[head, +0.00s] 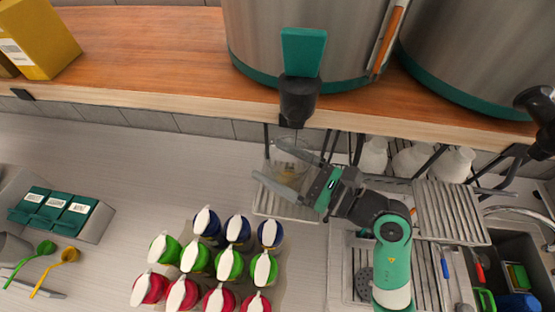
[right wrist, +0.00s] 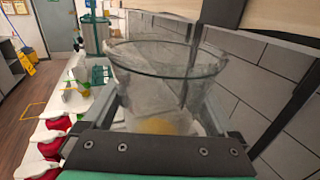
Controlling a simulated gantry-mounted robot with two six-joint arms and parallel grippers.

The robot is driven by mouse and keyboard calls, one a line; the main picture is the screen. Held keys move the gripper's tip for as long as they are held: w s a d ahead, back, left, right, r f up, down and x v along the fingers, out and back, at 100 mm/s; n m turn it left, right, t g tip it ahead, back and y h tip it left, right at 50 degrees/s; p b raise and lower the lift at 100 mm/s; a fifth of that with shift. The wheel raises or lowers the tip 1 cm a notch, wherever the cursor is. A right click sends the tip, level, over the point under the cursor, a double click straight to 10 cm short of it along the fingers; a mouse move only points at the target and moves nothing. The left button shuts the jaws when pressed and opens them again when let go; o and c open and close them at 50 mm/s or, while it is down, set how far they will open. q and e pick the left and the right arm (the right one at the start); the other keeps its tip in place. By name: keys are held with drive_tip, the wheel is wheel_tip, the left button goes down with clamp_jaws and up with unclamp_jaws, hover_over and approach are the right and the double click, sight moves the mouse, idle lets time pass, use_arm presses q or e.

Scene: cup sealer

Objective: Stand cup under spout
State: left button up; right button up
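The clear cup (head: 289,172), with something yellowish low inside it, is by the shelf edge, just below and slightly left of the black spout (head: 298,105) in the head view. The spout hangs from a steel dispenser with a teal lever (head: 303,52). My right gripper (head: 268,160) has its fingers on both sides of the cup. The cup (right wrist: 165,85) also fills the middle of the right wrist view, upright between the fingers. Whether the fingers press on it, and whether its base rests on the slatted tray (head: 285,208), I cannot tell. My left gripper is out of view.
Rows of blue, green and red lidded containers (head: 210,262) stand left of my right arm. White cups (head: 412,160) hang or stand under the shelf to the right. A second dispenser (head: 480,60) is at the upper right. The counter at left centre is clear.

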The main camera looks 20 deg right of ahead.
drive_tip(key=shift+r, duration=0.1)
idle(0.3)
drive_tip(key=shift+r, duration=0.3)
drive_tip(key=b+v, duration=0.2)
drive_tip(key=v, duration=1)
drive_tip(key=shift+f, duration=0.15)
